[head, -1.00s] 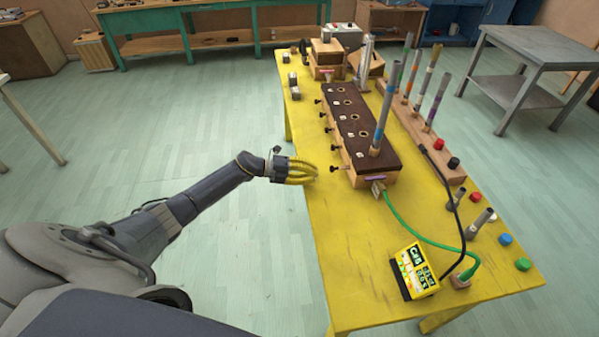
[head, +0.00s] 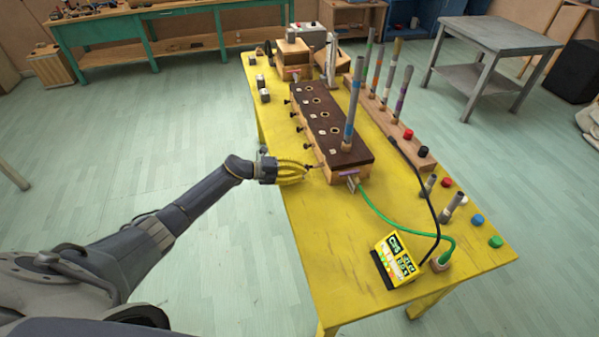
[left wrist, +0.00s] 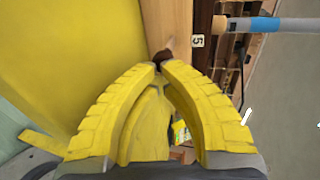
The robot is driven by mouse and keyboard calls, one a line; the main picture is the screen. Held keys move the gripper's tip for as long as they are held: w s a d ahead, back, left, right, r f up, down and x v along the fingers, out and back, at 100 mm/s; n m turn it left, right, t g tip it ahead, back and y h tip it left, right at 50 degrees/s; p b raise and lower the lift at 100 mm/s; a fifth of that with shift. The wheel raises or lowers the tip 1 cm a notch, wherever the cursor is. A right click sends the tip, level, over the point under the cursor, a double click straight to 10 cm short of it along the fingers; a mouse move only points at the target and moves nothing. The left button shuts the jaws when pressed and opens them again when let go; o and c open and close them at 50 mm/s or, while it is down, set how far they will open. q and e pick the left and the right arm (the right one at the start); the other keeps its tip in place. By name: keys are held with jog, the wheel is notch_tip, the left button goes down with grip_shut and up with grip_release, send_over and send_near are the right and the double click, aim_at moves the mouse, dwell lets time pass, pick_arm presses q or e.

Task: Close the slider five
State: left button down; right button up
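The long wooden box with a dark top (head: 330,125) stands on the yellow table, with a row of dark slider knobs along its left side. Slider five (left wrist: 161,56) is the nearest, beside the "5" label (left wrist: 198,41) in the left wrist view. Its thin rod (head: 314,166) sticks out of the box in the head view. My left gripper (head: 307,174) has its yellow fingertips drawn together right at the knob, which shows just beyond the tips (left wrist: 161,66) and is partly hidden by them. I cannot tell how firmly they touch. My right gripper is not in view.
A tall grey tube with a blue band (head: 352,105) stands on the box's near end. A green cable (head: 385,217) runs from the box towards a yellow device (head: 395,260). Bare yellow table (head: 325,235) lies in front of the box.

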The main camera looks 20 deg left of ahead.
aim_at(325, 170)
pick_arm(q)
jog(key=w+d, duration=0.2)
jog(key=d, duration=0.1)
jog(key=shift+a, duration=0.1)
